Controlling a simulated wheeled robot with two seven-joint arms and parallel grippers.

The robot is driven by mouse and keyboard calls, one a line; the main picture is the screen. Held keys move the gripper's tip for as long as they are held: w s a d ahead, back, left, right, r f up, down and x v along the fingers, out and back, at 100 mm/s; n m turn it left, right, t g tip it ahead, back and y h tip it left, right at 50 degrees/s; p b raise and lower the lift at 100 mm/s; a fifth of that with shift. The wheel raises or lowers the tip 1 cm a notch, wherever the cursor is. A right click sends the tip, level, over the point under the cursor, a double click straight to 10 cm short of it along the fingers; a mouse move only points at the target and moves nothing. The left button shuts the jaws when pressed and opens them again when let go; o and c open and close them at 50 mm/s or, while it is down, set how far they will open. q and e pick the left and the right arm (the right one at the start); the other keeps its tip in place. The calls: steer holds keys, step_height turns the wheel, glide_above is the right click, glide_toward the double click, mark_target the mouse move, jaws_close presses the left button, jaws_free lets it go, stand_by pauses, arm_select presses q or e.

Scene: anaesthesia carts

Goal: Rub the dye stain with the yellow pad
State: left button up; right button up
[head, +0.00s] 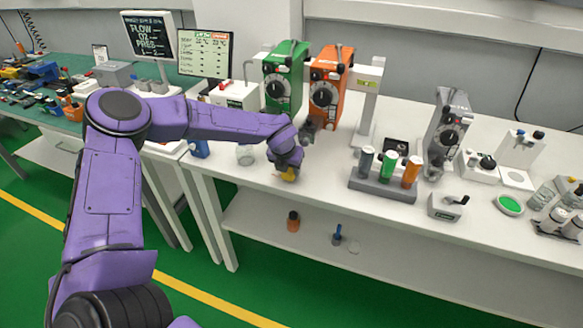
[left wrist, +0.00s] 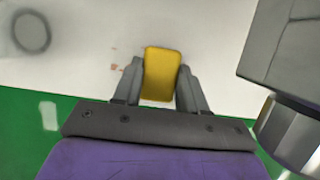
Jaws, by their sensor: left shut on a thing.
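My left gripper (head: 287,174) is low at the front edge of the white bench. It is shut on the yellow pad (head: 289,177), which shows clearly between the two grey fingers in the left wrist view (left wrist: 162,73). Faint reddish-brown marks, the dye stain (left wrist: 114,68), show on the white top just left of the pad in the left wrist view. The pad covers any part of the stain beneath it. I cannot tell whether the pad touches the surface. In the head view the stain cannot be made out. My right gripper is not in view.
A clear glass jar (head: 245,154) stands left of the gripper. A rack (head: 382,188) with grey, green and orange cylinders stands to the right. Green (head: 285,80) and orange (head: 327,90) vaporizer units stand behind. A lower shelf (head: 290,255) holds small bottles.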

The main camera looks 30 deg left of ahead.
arm_select(q)
steer(key=shift+f+b, duration=0.55)
steer(key=shift+f, duration=0.2)
